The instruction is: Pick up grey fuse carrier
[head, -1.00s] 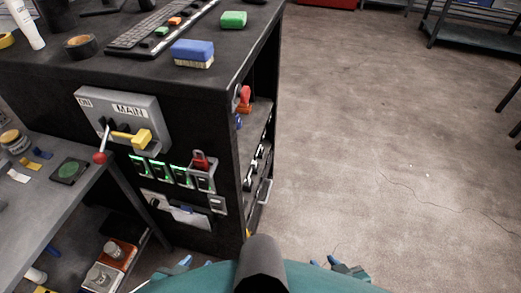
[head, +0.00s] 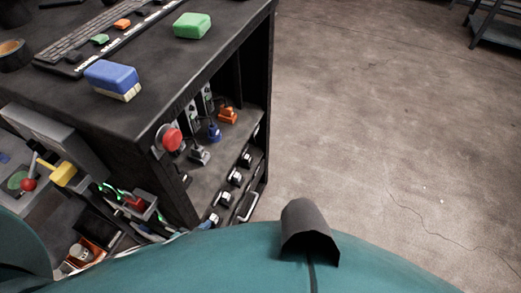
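A grey plug-like piece (head: 200,155), which looks like the grey fuse carrier, lies on the shelf inside the open side of the black cabinet (head: 190,212). It is just right of a red round button (head: 172,139). A blue piece (head: 214,133) and an orange piece (head: 228,116) of similar shape stand behind it in a row. No gripper fingers can be made out in the head view; my teal body covers the bottom of the picture. Nothing visible touches the grey piece.
On the cabinet top lie a blue and cream block (head: 112,79), a green block (head: 192,25) and a keyboard (head: 85,42). A grey switch box with a yellow handle (head: 63,173) juts from the front. Several black-and-white parts line the shelf's lower edge.

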